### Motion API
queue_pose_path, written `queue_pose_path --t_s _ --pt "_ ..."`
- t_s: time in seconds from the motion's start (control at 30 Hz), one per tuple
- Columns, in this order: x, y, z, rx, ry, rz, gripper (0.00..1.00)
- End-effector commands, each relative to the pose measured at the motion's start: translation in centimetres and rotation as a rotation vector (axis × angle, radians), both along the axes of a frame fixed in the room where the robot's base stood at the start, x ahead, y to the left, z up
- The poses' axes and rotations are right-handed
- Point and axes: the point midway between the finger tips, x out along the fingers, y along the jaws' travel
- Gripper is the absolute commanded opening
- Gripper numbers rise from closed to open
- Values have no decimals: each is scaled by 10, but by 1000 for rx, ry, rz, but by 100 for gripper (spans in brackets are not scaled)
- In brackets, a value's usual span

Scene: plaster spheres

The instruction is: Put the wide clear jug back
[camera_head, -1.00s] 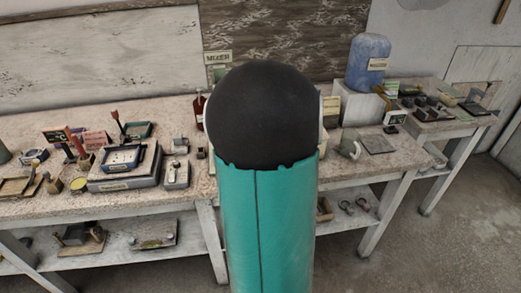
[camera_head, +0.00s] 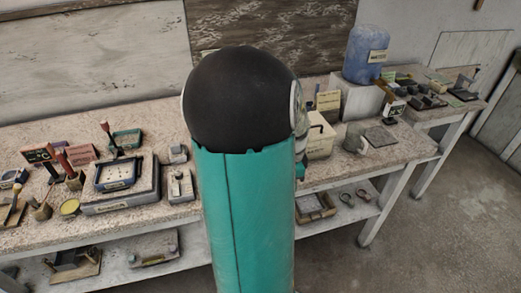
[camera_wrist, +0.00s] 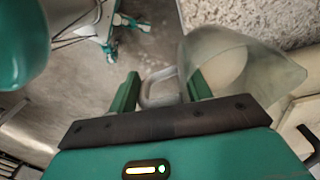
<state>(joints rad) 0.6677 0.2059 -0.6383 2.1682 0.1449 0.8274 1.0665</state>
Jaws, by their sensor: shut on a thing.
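The wide clear jug (camera_wrist: 245,65) shows in the wrist view, a wide see-through vessel with a pale handle (camera_wrist: 158,88). My gripper (camera_wrist: 162,86) has a green finger on each side of this handle and is shut on it. The jug's body lies to the right of the fingers, in front of the speckled bench top. In the head view my arm stands in the middle and hides the gripper and the jug.
The long bench (camera_head: 20,150) carries a grey device (camera_head: 122,190) and small tools at left. A cream box (camera_head: 318,138), a grey mug-like piece (camera_head: 355,138) and a white block (camera_head: 358,98) under a blue container (camera_head: 366,53) stand at right. Floor is open at lower right.

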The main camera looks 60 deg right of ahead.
Motion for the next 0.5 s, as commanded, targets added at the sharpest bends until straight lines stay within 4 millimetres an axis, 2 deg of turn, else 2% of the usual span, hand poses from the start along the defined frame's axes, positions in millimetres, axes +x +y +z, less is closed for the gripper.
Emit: queue_pose_path --t_s 0.17,0.5 --pt "9 -16 0 -2 2 0 4" --pt "63 -73 -1 -2 2 -2 4"
